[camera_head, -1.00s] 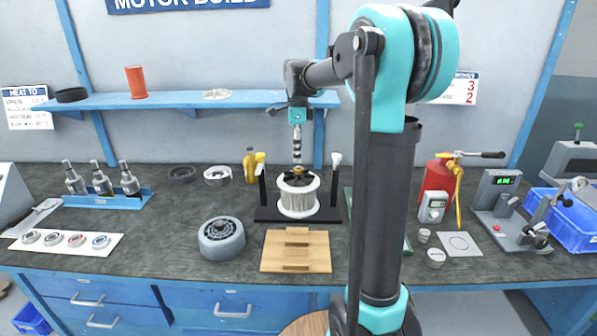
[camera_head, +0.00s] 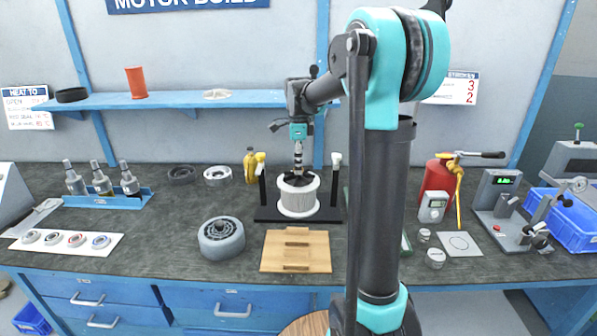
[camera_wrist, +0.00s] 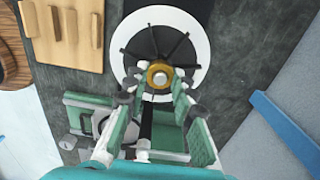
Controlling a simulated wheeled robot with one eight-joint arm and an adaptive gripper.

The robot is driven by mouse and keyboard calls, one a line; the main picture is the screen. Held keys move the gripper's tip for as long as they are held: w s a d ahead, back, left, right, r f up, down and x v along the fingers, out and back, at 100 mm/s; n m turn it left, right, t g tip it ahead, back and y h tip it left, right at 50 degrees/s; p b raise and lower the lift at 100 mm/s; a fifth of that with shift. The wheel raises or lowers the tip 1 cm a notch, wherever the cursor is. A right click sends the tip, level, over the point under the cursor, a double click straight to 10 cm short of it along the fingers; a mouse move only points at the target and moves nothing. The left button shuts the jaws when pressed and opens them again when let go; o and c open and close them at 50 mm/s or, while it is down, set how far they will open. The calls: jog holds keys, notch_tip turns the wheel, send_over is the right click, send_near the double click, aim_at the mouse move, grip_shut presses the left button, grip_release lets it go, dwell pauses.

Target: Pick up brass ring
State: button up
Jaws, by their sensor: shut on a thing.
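The brass ring (camera_wrist: 159,76) shows in the wrist view as a small golden ring with a grey centre, over the middle of a black-bladed fan wheel (camera_wrist: 180,42). The wheel sits on a white round drum, which stands in a dark fixture in the head view (camera_head: 298,204). My gripper (camera_wrist: 158,82) is shut on the brass ring, one finger on each side. In the head view my gripper (camera_head: 298,179) points down at the top of the drum, and I cannot make out the ring there. I cannot tell whether the ring still touches the wheel.
Posts with yellow and white tops flank the drum closely. A wooden block board (camera_head: 295,251) lies in front, with a grey round housing (camera_head: 221,238) to its left. A yellow bottle (camera_head: 251,166) stands behind left. A blue shelf (camera_head: 185,100) runs behind the arm.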

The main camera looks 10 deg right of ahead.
grip_shut()
notch_tip(320, 180, up, 20)
dwell(0.6)
jog(key=shift+s, duration=0.15)
